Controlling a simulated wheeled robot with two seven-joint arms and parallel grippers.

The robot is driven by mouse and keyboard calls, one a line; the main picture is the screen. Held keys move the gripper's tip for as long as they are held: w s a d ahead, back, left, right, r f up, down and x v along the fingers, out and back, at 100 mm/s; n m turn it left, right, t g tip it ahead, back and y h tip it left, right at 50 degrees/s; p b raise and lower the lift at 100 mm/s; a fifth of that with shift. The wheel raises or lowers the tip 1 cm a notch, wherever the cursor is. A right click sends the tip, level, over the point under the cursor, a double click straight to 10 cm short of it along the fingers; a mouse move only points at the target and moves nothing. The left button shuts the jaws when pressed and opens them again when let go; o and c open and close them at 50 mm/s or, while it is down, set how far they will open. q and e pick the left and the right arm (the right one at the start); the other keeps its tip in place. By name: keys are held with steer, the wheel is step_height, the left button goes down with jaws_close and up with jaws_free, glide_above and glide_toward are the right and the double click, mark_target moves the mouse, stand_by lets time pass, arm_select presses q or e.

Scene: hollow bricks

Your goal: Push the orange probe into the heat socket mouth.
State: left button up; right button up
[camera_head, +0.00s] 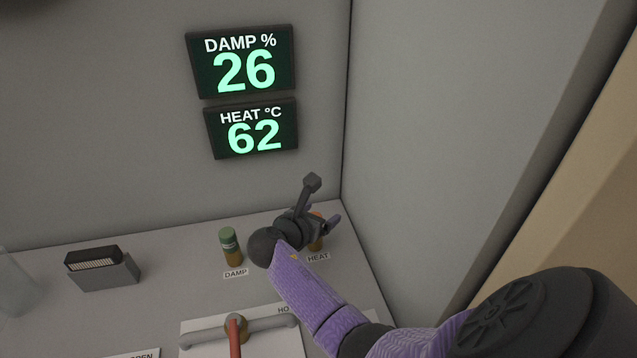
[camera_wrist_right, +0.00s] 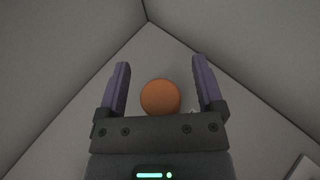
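The orange probe (camera_head: 317,214) stands at the HEAT label, mostly hidden behind my right gripper (camera_head: 323,220) in the head view. Below it shows a bit of the brass-coloured heat socket (camera_head: 316,244). In the right wrist view the probe's round orange top (camera_wrist_right: 160,97) sits between the two purple fingers of my right gripper (camera_wrist_right: 162,85), with a gap on both sides. The gripper is open. How deep the probe sits in the socket mouth is hidden. My left gripper is not in view.
A green-topped probe (camera_head: 229,240) stands in a brass socket at the DAMP label. Wall displays read DAMP 26 (camera_head: 243,63) and HEAT 62 (camera_head: 252,128). Walls close the corner behind.

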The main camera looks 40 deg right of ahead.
steer(key=p+v, duration=0.3)
steer(key=v, duration=0.7)
steer(key=shift+f, duration=0.1)
